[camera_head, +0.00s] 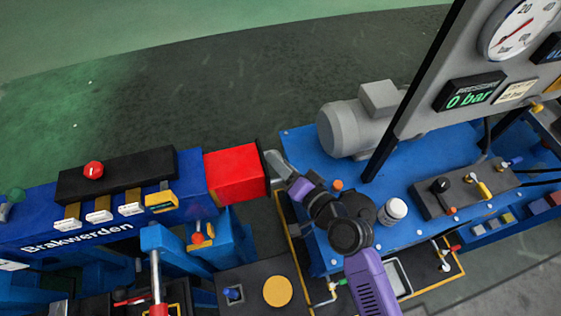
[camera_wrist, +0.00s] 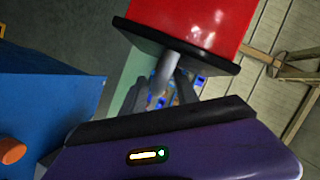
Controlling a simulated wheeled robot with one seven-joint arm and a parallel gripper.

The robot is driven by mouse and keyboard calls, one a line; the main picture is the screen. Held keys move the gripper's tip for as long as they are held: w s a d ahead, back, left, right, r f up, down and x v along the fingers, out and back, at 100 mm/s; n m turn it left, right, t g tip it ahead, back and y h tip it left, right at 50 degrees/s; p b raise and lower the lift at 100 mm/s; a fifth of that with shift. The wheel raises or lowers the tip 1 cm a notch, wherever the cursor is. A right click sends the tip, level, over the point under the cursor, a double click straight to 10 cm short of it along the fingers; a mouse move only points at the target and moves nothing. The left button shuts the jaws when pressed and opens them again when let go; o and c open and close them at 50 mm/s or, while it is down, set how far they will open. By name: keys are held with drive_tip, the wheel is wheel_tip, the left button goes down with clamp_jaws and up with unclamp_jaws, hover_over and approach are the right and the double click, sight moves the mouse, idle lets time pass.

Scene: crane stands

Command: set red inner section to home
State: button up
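The red inner section (camera_head: 236,173) sticks out of the right end of the blue boom (camera_head: 60,222) in the head view. Only a short red length shows, with a black end plate. In the wrist view the red section (camera_wrist: 190,22) is at the top. A grey rod (camera_wrist: 166,72) stands out from its black end plate (camera_wrist: 205,57). My gripper (camera_wrist: 161,88) is at this rod, with one finger on each side of it. Whether the fingers press on the rod is not clear. In the head view my gripper (camera_head: 280,164) is just right of the end plate.
A blue bench (camera_head: 300,150) with a grey motor (camera_head: 355,125), a white jar (camera_head: 393,211) and a lever panel (camera_head: 465,190) stands right of my gripper. A grey gauge post (camera_head: 430,90) rises there. Open dark floor (camera_head: 200,90) lies behind the boom.

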clamp_jaws()
drive_tip(key=shift+d+f, duration=0.1)
idle(1.2)
